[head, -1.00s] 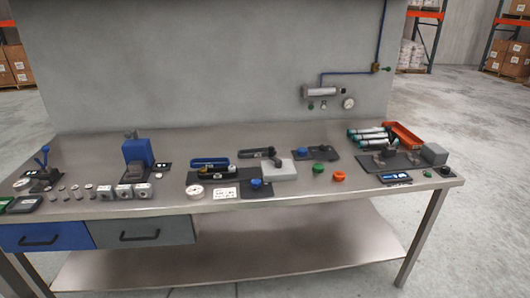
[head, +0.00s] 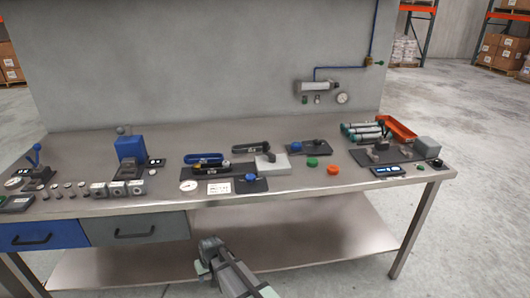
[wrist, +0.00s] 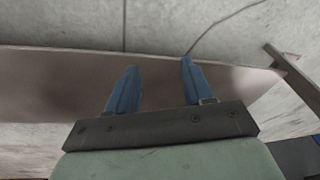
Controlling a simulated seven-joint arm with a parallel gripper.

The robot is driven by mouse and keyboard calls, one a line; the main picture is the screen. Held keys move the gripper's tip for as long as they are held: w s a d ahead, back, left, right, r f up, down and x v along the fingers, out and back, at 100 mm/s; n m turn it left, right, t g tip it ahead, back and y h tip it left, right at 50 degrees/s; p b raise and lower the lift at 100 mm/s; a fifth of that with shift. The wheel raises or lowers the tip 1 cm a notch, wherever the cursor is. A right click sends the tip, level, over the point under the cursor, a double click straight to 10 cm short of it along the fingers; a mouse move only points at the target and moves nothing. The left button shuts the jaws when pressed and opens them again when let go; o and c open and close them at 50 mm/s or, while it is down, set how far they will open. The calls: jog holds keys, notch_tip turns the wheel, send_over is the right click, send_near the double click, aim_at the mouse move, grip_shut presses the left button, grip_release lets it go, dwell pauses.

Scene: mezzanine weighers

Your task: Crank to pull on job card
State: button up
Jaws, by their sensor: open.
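A small white card with dark marks (head: 219,188), which looks like the job card, lies near the bench's front edge in the head view. Behind it are a blue handle-shaped piece (head: 203,158), a dark one (head: 251,148) and another dark one with a pale label (head: 224,169). I cannot tell which of these is a crank, and the card's print is too small to read. In the wrist view my gripper (wrist: 156,67) is open, its two blue fingers apart with nothing between them. My arm is in front of the bench, below the top, away from these pieces.
A grey block (head: 272,164), a blue knob on a dark plate (head: 250,179), a white dial (head: 188,185), and green (head: 312,162) and orange (head: 333,169) knobs stand nearby. A blue press-like fixture (head: 131,149) is left. The orange tray (head: 399,129) is back right.

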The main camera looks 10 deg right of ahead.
jog(key=w+a+r+n+t+y, duration=0.15)
jog(key=w+a+r, duration=0.35)
jog(key=a+r, duration=0.8)
jog(key=w+a+r+n+t+y, duration=0.15)
jog(key=w+a+r, duration=0.25)
jog(key=a+r, duration=0.95)
jog(key=shift+m+t, duration=0.4)
jog(key=shift+m, duration=0.1)
jog(key=w+d+r, duration=0.2)
jog(key=d, duration=0.2)
jog(key=w+d+r, duration=0.2)
jog(key=w+d, duration=0.1)
jog(key=d, duration=0.1)
jog(key=w+d+r, duration=0.2)
jog(key=w+d, duration=0.1)
jog(key=shift+w+d+r, duration=0.1)
jog(key=shift+d+r, duration=0.2)
jog(key=shift+d, duration=0.1)
jog(key=w+d+r+h, duration=0.1)
jog(key=w+d+r, duration=0.25)
jog(key=d, duration=0.45)
jog(key=w+d+r+h, duration=0.1)
jog(key=w+d+r, duration=0.1)
jog(key=w+d, duration=0.45)
jog(key=m+g+h, duration=0.1)
jog(key=m, duration=0.1)
send_near(265, 142)
jog(key=x, duration=1)
jog(key=shift+w+f, duration=0.1)
jog(key=shift+f, duration=0.15)
